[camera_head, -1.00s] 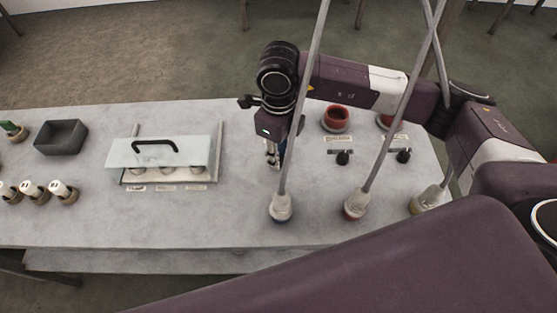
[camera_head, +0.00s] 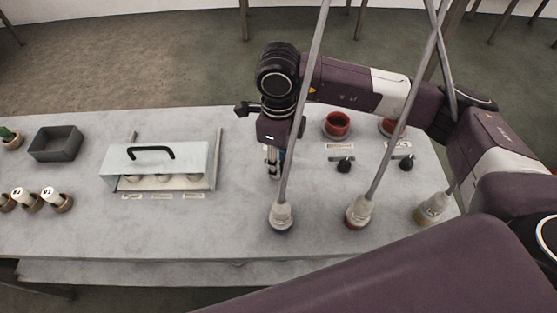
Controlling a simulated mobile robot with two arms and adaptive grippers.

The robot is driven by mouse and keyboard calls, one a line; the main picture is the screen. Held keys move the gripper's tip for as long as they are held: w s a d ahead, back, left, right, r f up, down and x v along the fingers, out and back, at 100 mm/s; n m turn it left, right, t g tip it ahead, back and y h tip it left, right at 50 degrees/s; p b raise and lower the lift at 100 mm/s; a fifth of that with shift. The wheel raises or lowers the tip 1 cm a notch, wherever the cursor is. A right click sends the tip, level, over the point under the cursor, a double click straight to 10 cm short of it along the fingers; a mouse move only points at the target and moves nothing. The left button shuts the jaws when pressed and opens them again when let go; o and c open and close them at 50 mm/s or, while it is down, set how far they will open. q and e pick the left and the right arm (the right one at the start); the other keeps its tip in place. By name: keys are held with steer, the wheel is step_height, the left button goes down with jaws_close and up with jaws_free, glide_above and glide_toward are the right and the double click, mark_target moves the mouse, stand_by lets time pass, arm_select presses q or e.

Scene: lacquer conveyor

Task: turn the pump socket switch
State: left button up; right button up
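My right gripper (camera_head: 273,166) points straight down over the table, left of the two visible black knob switches. Its fingers look close together, but I cannot tell whether they are open or shut, or whether they touch anything. A bit of blue shows behind the fingers; what stands under the gripper is mostly hidden. One black knob switch (camera_head: 344,164) sits below a red cup-like socket (camera_head: 337,124) with a label between them. Another black knob switch (camera_head: 406,163) is farther right. I cannot read which switch is the pump's. My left gripper is not in view.
Long rods rise from the pale nozzles (camera_head: 281,217), (camera_head: 358,213) and (camera_head: 433,208) along the table's front and cross the view. A clear-covered box with a black handle (camera_head: 152,152), a dark tray (camera_head: 56,144) and white-topped pieces (camera_head: 53,198) stand left.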

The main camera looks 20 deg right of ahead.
steer(key=shift+o, duration=0.5)
step_height(320, 180, up, 12)
stand_by(0.6)
